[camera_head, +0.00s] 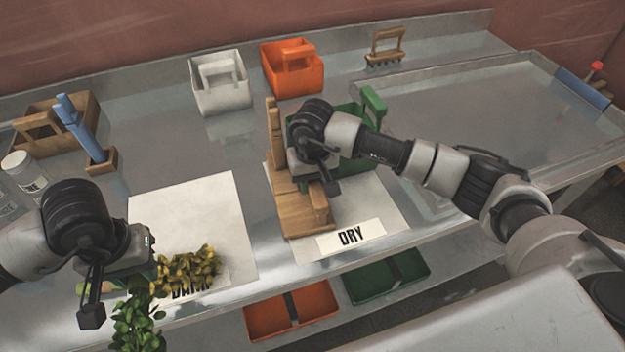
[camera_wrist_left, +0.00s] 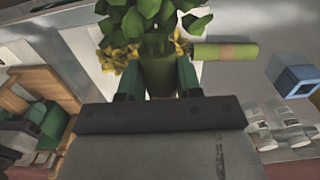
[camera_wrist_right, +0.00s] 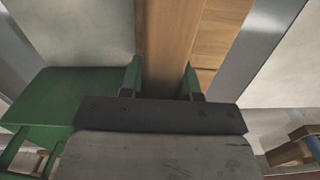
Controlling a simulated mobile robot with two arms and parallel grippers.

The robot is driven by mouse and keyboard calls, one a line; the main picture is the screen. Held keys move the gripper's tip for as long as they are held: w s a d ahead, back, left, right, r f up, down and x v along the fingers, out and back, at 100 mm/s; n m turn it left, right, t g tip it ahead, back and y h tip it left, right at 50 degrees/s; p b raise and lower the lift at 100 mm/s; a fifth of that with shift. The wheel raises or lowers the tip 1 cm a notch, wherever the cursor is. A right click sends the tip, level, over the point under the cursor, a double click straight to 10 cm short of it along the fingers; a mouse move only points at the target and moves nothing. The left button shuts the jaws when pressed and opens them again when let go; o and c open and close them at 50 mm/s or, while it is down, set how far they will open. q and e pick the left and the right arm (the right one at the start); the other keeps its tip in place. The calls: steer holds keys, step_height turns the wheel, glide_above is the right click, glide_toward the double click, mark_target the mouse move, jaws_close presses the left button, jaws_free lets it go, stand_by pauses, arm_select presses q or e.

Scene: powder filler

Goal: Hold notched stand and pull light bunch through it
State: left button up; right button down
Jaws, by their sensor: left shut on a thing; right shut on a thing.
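The wooden notched stand (camera_head: 303,210) is on the white "DRY" mat, with a tall post at its far end. My right gripper (camera_head: 318,180) is shut on a wooden part of it; in the right wrist view that wood (camera_wrist_right: 172,45) lies between the fingers. My left gripper (camera_head: 130,280) is shut on the stem of a green leafy bunch (camera_head: 138,325), at the front edge of the table. The left wrist view shows the bunch's thick green stem (camera_wrist_left: 158,75) between the fingers. A yellow-green bunch (camera_head: 190,268) lies behind it on the "DAMP" mat.
The "DAMP" mat (camera_head: 190,215) is mostly bare. A white caddy (camera_head: 219,90) and an orange caddy (camera_head: 292,75) stand at the back. A green caddy (camera_head: 374,105) is behind my right gripper. Orange (camera_head: 265,320) and green (camera_head: 370,285) trays are below the front edge.

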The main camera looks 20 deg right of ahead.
arm_select(q)
steer(key=shift+s+f+b, duration=0.1)
steer(key=shift+f+b, duration=0.45)
steer(key=shift+b, duration=0.05)
arm_select(e)
steer(key=shift+s+f, duration=0.15)
steer(key=shift+f, duration=0.2)
stand_by(0.6)
steer(key=c, duration=1.2)
jaws_free()
steer(key=o, duration=0.5)
steer(key=shift+r, duration=0.1)
steer(key=c, duration=1)
